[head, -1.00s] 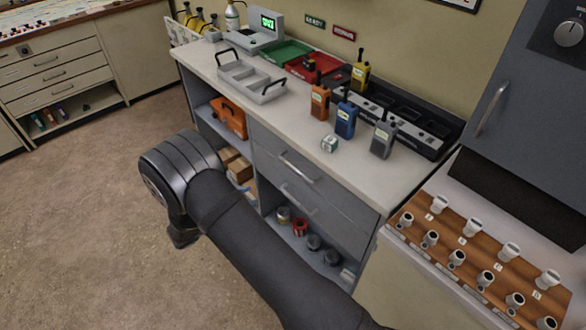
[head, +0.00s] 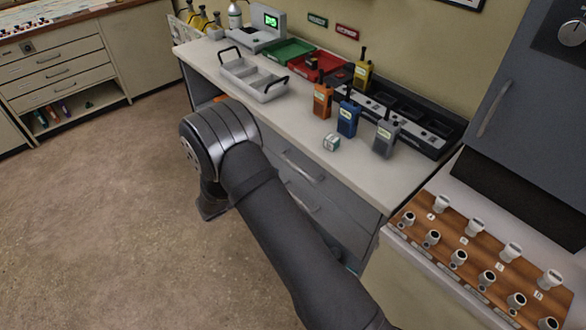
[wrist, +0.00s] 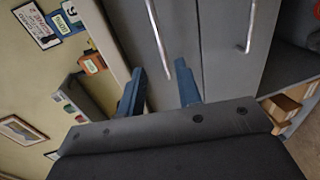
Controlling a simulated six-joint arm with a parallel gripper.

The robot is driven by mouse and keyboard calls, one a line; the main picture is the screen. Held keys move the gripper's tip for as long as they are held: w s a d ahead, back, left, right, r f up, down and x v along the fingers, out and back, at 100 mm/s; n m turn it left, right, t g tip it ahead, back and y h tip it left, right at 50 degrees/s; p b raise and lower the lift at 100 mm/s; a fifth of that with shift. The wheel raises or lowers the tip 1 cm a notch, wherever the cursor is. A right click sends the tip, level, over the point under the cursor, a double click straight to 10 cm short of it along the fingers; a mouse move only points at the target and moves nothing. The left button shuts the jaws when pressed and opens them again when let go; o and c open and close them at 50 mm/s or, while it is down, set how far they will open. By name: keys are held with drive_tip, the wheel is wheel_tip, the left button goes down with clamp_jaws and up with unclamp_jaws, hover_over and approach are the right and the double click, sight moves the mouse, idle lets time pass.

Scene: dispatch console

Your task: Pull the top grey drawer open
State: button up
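The top grey drawer (head: 335,188) is under the white counter, with a silver bar handle (head: 303,167); it looks shut. In the wrist view, turned on its side, this drawer (wrist: 180,25) is the left grey front and its handle (wrist: 156,35) runs down the picture. My gripper (wrist: 159,66) is open, its two blue-grey fingers apart. The handle's near end shows between the fingertips in that view; I cannot tell whether the fingers reach around it. In the head view my arm hides the gripper.
A lower drawer handle (head: 302,197) is just below. The counter (head: 285,120) holds a grey tray (head: 252,83), several radios and a small white-green cube (head: 331,142). A knob panel (head: 450,240) is at right. The floor at left is clear.

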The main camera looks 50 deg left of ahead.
drive_tip(key=x, duration=1)
drive_tip(key=shift+c, duration=0.2)
clamp_jaws()
